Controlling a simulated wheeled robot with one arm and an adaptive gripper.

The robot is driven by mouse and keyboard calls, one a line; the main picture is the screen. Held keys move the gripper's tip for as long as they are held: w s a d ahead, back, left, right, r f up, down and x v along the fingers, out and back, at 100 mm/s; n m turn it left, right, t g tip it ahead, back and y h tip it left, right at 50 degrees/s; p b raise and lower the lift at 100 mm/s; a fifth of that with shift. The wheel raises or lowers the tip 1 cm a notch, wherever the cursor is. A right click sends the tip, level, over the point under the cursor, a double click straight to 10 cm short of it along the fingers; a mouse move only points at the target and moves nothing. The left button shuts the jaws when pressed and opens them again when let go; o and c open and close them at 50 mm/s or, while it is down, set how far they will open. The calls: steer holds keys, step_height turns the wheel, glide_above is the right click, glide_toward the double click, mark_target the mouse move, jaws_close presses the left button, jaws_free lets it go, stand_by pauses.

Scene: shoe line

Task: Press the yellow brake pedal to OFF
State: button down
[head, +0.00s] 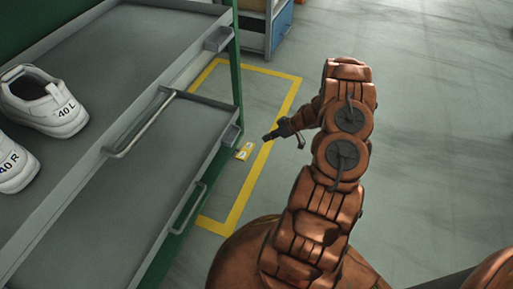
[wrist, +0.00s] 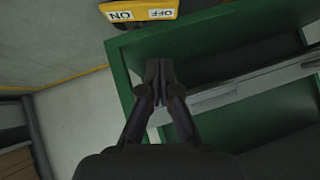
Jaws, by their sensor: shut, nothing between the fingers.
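The yellow brake pedal (head: 244,151) sits low at the right side of the green-framed rack, near the floor. My gripper (head: 267,136) is just right of and slightly above the pedal in the head view. In the wrist view my gripper (wrist: 160,66) is shut with its fingertips together and nothing between them. It appears apart from the pedal.
The rack has grey shelves (head: 150,200) and metal handles (head: 140,122). White shoes marked 40 L (head: 45,103) and 40 R (head: 15,165) stand on its upper shelf. A blue cabinet (head: 279,28) stands behind. The floor at right is clear.

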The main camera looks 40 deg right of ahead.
steer(key=b, duration=0.3)
glide_above(246, 157)
steer(key=d, duration=0.4)
step_height(246, 157, down, 7)
steer(key=shift+s+a+f+b, duration=0.1)
steer(key=shift+a+f+b, duration=0.2)
steer(key=shift+f, duration=0.25)
steer(key=shift+s+a+f+b, duration=0.1)
steer(key=shift+a+f+b, duration=0.2)
steer(key=shift+f, duration=0.2)
steer(key=shift+a+f, duration=0.2)
steer(key=shift+f, duration=0.5)
steer(key=shift+s+a+f+t+h+p, duration=0.1)
steer(key=shift+s+a+t+h+p, duration=0.1)
steer(key=shift+a+t+h+p, duration=0.25)
steer(key=shift+s+f+p, duration=0.1)
steer(key=shift+s+p, duration=0.05)
steer(key=shift+p, duration=0.7)
steer(key=shift+s+a+f, duration=0.1)
steer(key=shift+a, duration=0.05)
steer(key=shift+s+a+f+p, duration=0.2)
steer(key=shift+a+f+p, duration=0.2)
steer(key=shift+f+p, duration=0.25)
steer(key=shift+f, duration=0.1)
